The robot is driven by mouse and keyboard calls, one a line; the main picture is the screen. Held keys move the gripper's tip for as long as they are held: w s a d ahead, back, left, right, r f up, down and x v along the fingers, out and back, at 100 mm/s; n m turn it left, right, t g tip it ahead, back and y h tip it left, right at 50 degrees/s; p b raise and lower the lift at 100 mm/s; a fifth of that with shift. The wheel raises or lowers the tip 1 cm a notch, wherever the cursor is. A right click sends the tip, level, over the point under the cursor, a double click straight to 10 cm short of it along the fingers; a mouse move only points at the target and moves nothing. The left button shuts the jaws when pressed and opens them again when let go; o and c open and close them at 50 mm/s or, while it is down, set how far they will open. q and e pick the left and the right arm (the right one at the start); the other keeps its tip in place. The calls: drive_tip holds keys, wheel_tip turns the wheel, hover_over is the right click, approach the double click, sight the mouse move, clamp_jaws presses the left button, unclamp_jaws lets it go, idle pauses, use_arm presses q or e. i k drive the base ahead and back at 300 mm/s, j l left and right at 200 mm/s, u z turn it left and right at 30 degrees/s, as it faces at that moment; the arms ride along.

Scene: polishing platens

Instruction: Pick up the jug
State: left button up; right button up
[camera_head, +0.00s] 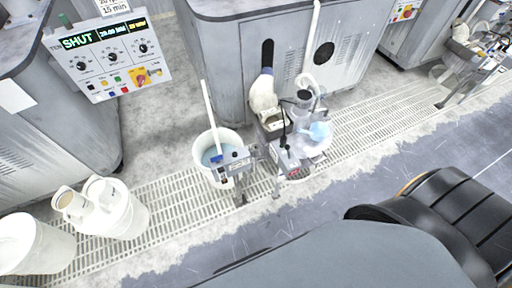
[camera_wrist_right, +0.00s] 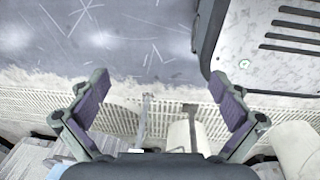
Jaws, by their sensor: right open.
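My left gripper is in neither view.
A white bucket (camera_head: 216,140) with a stick and blue liquid stands mid-grating, beside small grey equipment (camera_head: 290,160) on posts. A white tub (camera_head: 30,245) is at far left. Grey machines (camera_head: 270,60) line the back.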

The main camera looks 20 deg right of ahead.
sight(97, 189)
drive_tip(key=z, duration=0.2)
drive_tip(key=u, duration=1.4)
